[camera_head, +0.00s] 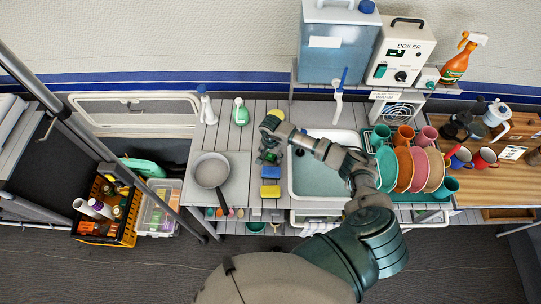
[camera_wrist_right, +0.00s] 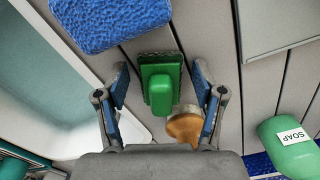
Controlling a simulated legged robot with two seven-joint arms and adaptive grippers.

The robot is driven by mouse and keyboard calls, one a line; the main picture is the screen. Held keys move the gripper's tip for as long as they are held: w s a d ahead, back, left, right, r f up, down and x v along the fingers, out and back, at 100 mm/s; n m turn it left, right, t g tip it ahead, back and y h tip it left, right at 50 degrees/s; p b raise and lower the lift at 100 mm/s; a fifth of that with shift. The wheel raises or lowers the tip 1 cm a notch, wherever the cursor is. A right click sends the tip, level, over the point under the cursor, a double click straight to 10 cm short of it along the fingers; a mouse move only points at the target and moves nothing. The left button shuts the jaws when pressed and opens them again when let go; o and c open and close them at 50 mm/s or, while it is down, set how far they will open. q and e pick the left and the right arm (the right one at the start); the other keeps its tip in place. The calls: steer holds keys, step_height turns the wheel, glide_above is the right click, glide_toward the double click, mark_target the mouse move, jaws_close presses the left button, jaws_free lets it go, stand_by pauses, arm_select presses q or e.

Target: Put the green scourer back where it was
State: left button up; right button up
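The green scourer (camera_wrist_right: 160,88), a green grip on a dark pad, lies on the grey slatted counter in the right wrist view. My right gripper (camera_wrist_right: 160,82) is open, with one finger on each side of the scourer and visible gaps between. In the head view my right gripper (camera_head: 268,151) is over the counter strip left of the sink, and it largely hides the scourer there. My left gripper is not in view.
A blue sponge (camera_wrist_right: 108,20) lies close to the scourer, and a round wooden item (camera_wrist_right: 184,127) is beside it. The sink (camera_head: 320,180) is to the right in the head view. A soap bottle (camera_head: 240,112) and a pan (camera_head: 211,171) stand left.

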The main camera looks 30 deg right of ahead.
mark_target(270, 154)
steer(key=shift+a, duration=0.1)
steer(key=shift+r, duration=0.25)
step_height(270, 154, up, 12)
steer(key=b, duration=0.2)
steer(key=shift+f, duration=0.2)
stand_by(0.4)
